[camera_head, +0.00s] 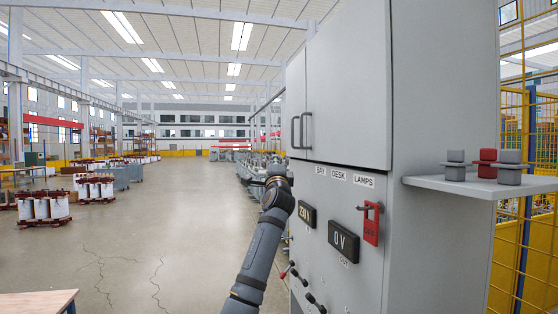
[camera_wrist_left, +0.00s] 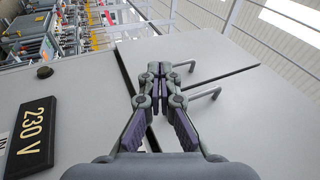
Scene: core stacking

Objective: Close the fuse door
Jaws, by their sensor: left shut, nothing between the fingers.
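The grey cabinet has two upper doors, the left door (camera_head: 296,75) and the right door (camera_head: 345,80), with a bar handle (camera_head: 307,130) on each side of the seam. Both look closed or nearly so; I cannot tell which is the fuse door. In the left wrist view the two handles (camera_wrist_left: 206,93) flank a dark seam between the door panels (camera_wrist_left: 235,110). My left gripper (camera_wrist_left: 157,68) is shut and empty, its fingertips in front of the lower door corners, apart from or near the handles; contact is unclear. In the head view its fingers are largely hidden beyond my wrist. My right gripper is out of view.
Below the doors are a 230 V plate (camera_head: 307,213), a 0 V plate (camera_head: 343,243), a red tag (camera_head: 371,228) on a hook and several levers. A side shelf (camera_head: 480,186) holds grey and red blocks.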

